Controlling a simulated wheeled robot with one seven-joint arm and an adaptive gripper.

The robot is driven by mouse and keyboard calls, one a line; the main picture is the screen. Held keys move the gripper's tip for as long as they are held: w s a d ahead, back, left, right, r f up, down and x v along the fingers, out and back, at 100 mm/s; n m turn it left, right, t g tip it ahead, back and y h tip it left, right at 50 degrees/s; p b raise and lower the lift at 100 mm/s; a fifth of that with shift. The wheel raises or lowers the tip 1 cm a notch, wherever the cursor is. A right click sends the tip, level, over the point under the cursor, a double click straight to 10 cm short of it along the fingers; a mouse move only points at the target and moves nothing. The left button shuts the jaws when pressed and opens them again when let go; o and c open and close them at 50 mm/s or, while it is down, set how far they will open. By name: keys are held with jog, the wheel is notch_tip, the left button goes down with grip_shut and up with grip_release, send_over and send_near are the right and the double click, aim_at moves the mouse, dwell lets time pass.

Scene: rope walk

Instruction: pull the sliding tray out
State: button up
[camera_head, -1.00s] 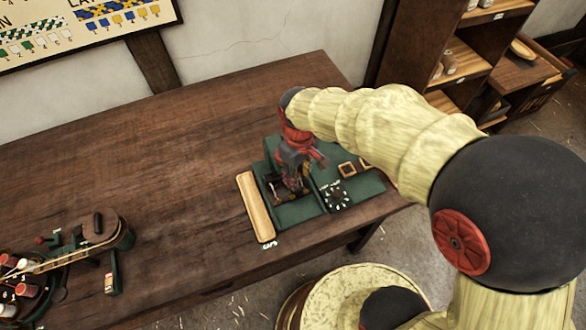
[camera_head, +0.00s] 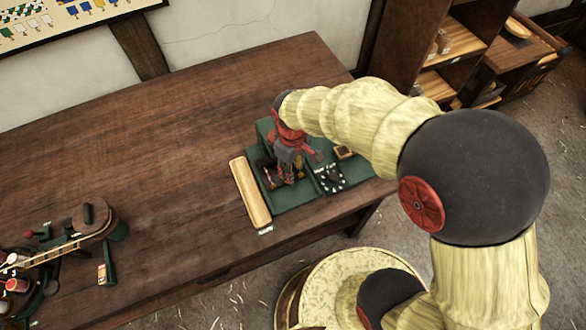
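A dark green box (camera_head: 296,196) with compartments sits near the front right edge of the wooden table. A long pale wooden piece (camera_head: 250,192) lies along its left side, with a small light label at its front end. I cannot tell for sure which part is the sliding tray. My gripper (camera_head: 289,178), red and dark grey, points down over the left part of the box. It hides much of that compartment. Its fingertips are too small and dark to tell whether they are open, shut or touching anything.
The box's right part holds a panel with white markings (camera_head: 330,178) and a small wooden-framed item (camera_head: 344,152). A green machine with a wooden top (camera_head: 92,215) stands at the table's left front. The table's middle (camera_head: 160,150) is clear. A shelf (camera_head: 455,45) stands behind right.

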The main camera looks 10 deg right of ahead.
jog(key=shift+c, duration=0.4)
jog(key=c, duration=0.8)
grip_shut()
